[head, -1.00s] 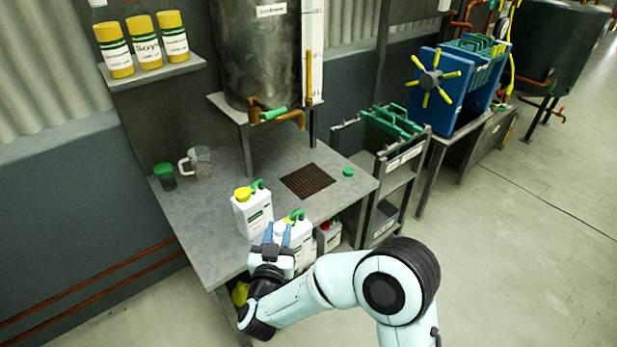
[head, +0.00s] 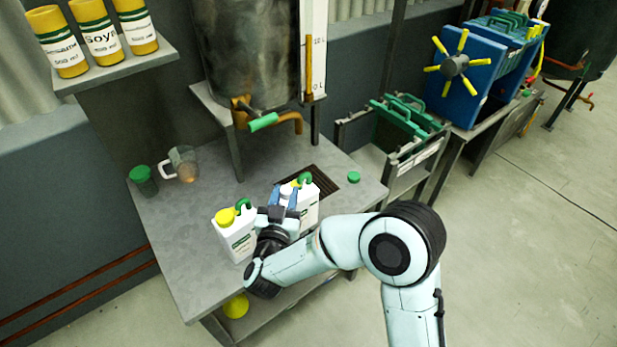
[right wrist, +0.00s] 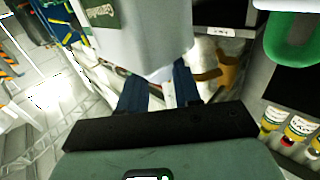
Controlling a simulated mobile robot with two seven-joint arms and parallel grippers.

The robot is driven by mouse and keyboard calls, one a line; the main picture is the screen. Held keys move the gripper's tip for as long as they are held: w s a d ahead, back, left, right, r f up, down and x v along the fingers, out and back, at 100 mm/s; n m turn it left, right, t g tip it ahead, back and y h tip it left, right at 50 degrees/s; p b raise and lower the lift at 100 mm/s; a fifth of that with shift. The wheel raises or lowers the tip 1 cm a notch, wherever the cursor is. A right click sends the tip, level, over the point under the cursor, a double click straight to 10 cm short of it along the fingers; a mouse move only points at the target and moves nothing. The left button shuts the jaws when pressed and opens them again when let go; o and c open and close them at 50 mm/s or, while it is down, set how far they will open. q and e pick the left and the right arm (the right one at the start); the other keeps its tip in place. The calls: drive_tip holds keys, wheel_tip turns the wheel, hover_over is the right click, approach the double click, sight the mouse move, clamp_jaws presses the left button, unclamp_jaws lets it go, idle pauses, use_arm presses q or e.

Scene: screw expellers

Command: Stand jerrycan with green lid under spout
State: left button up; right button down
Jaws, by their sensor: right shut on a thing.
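My right gripper (head: 284,194) is shut on a white jerrycan (head: 308,208) with a green handle. A little yellow shows at its top, partly hidden by the gripper. I hold it roughly upright at the front edge of the dark grate; I cannot tell whether it touches the table. Its pale body and green label also show in the right wrist view (right wrist: 150,35), between the blue fingers. The copper spout (head: 291,119), with a green tap lever (head: 263,122), is above and behind the jerrycan. A loose green lid (head: 353,177) lies right of the grate. My left gripper is out of view.
A second white jerrycan (head: 236,240) with a yellow cap stands close left of my gripper. A glass jug (head: 184,163) and a green-lidded jar (head: 143,180) stand at the table's back left. The grate (head: 327,182) is partly covered. The table's left middle is clear.

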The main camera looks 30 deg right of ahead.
drive_tip(key=shift+w+d, duration=0.25)
drive_tip(key=shift+w, duration=0.05)
drive_tip(key=f+x, duration=0.3)
drive_tip(key=x, duration=1.4)
drive_tip(key=shift+f+p, duration=0.2)
drive_tip(key=shift+p, duration=0.15)
drive_tip(key=shift+w+d+f, duration=0.1)
drive_tip(key=shift+d, duration=0.05)
drive_tip(key=shift+f, duration=0.15)
drive_tip(key=c, duration=0.8)
unclamp_jaws()
